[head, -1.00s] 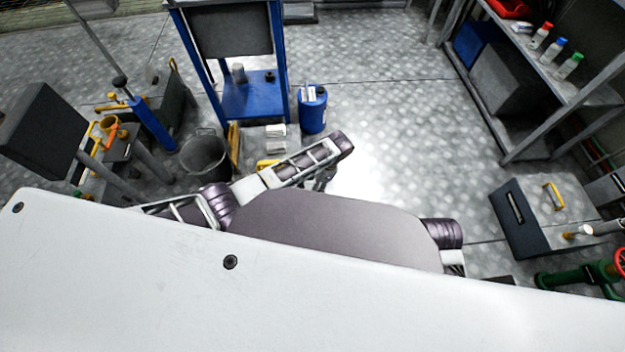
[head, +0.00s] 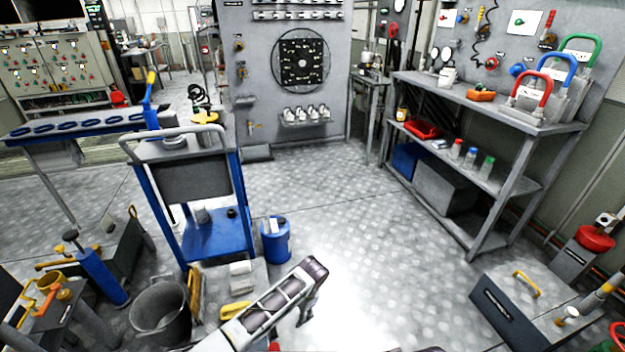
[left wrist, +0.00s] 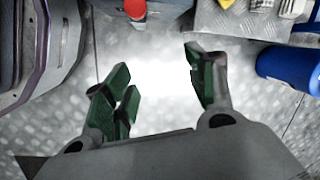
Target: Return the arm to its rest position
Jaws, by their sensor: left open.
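My left arm (head: 275,300) reaches in from the bottom of the head view, out over the metal floor. My left gripper (head: 306,312) hangs below its end and is seen small and from the side. In the left wrist view the left gripper (left wrist: 160,88) shows two green-padded fingers spread well apart. Only bright floor shows between them, so it is empty. My right gripper is not in the head view.
A blue canister (head: 276,241) stands beside the blue trolley (head: 215,232). A dark bucket (head: 160,312) is at lower left. A grey shelf unit (head: 480,106) stands at right, with a dark case (head: 510,308) before it. The central floor (head: 370,230) is clear.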

